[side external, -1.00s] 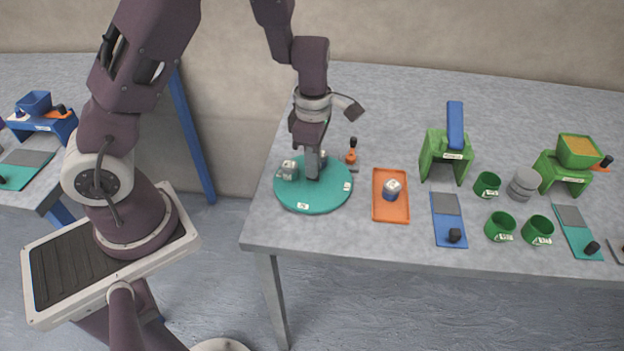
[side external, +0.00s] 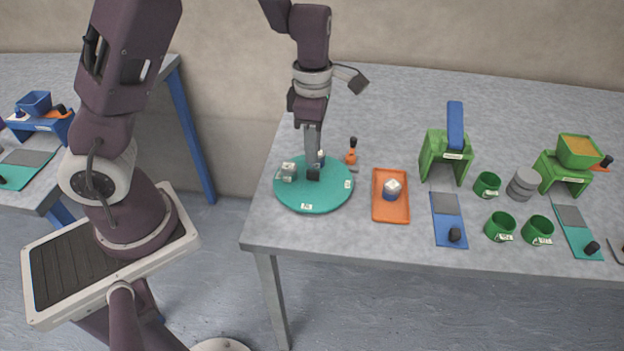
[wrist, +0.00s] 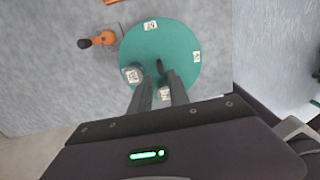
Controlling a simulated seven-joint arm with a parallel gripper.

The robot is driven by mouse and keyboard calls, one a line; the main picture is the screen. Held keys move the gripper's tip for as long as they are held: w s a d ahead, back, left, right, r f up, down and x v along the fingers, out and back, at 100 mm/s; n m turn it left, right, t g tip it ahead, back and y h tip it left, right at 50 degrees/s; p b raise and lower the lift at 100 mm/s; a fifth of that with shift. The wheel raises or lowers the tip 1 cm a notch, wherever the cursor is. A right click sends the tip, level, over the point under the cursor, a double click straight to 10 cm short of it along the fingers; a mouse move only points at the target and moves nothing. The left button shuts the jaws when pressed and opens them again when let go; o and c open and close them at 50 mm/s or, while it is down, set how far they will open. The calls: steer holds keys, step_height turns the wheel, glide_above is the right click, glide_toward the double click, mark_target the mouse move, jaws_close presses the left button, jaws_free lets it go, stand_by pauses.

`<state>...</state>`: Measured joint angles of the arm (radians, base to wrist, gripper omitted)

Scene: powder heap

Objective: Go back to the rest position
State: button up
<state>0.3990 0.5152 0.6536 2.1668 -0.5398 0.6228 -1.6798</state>
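My gripper (side external: 312,158) points down over the green round turntable (side external: 330,200), just above a small black knob (side external: 313,174) near its middle. In the wrist view, the two fingers (wrist: 160,80) stand apart with a gap between them, and the dark knob (wrist: 160,66) shows just beyond the tips. Nothing is visibly held. A grey container with a white tagged top (side external: 288,172) stands on the turntable's left side. A second container (side external: 321,158) is partly hidden behind the fingers. The wrist view shows both tagged containers, one left of the fingers (wrist: 132,75) and one beside them (wrist: 165,93).
Green stands (side external: 434,150), green cups (side external: 500,227) and flat pads (side external: 449,232) fill the table further right.

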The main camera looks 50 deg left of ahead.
steer(key=shift+r, duration=1.35)
steer(key=s+d+r+m+t+h, duration=0.25)
steer(key=s+r+m, duration=0.35)
steer(key=r+m, duration=0.3)
steer(key=s+d+r+m+t+y, duration=0.1)
steer(key=s+r+m, duration=0.5)
steer(key=s+m, duration=0.7)
steer(key=m+t+y, duration=0.1)
steer(key=m+t, duration=0.1)
steer(key=m, duration=0.2)
steer(key=shift+s+m, duration=0.25)
steer(key=shift+m, duration=0.05)
steer(key=shift+d+y, duration=0.1)
steer(key=shift+y, duration=0.15)
